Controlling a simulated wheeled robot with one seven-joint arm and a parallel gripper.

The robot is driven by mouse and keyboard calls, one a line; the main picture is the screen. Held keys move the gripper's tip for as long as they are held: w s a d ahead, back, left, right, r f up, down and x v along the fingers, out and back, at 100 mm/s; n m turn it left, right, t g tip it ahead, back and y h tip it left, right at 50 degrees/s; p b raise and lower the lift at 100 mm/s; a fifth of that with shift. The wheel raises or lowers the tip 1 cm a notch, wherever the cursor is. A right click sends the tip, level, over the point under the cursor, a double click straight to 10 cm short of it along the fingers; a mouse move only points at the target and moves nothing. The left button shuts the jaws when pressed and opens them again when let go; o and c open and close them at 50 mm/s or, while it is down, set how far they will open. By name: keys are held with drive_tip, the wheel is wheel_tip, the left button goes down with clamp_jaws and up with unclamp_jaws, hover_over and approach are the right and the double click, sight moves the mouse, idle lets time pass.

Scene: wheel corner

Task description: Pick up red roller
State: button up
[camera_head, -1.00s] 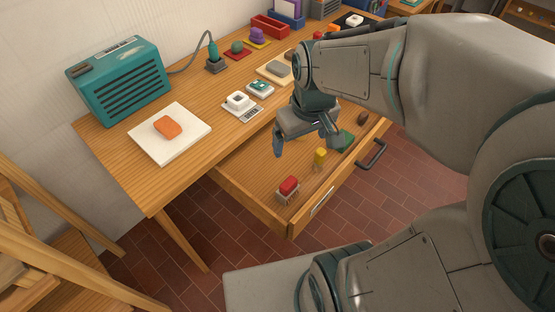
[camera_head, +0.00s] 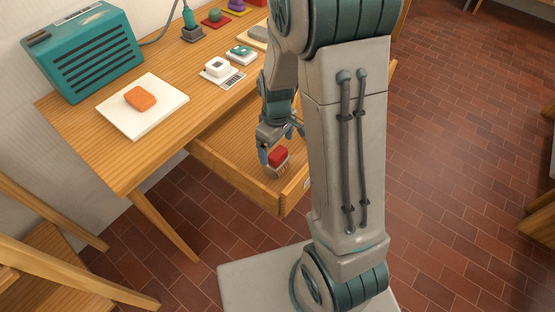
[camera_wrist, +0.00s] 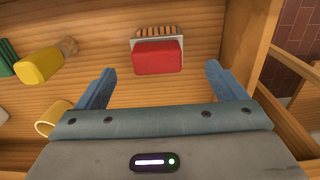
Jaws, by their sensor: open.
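The red roller (camera_head: 278,155) is a red block-like piece on a small pale holder with a slatted side, in the open drawer (camera_head: 238,172) near its front corner. In the wrist view the red roller (camera_wrist: 157,57) lies ahead of and between the two blue fingertips, not touching them. My gripper (camera_head: 281,143) is over the drawer, right by the roller, with its fingers apart and nothing between them. It also shows in the wrist view (camera_wrist: 161,82). My arm hides the right part of the drawer in the head view.
In the wrist view a yellow piece (camera_wrist: 41,65) and a green item (camera_wrist: 6,58) lie left in the drawer, with a yellow ring-shaped thing (camera_wrist: 53,118) nearer. The drawer wall (camera_wrist: 252,45) is close on the right. The teal radio (camera_head: 86,50) stands on the desk.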

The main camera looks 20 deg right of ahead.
sight(278, 153)
drive_tip(key=shift+d+f+b, duration=0.15)
drive_tip(key=shift+f+b, duration=0.25)
drive_tip(key=shift+f, duration=3.05)
drive_tip(key=c, duration=1.5)
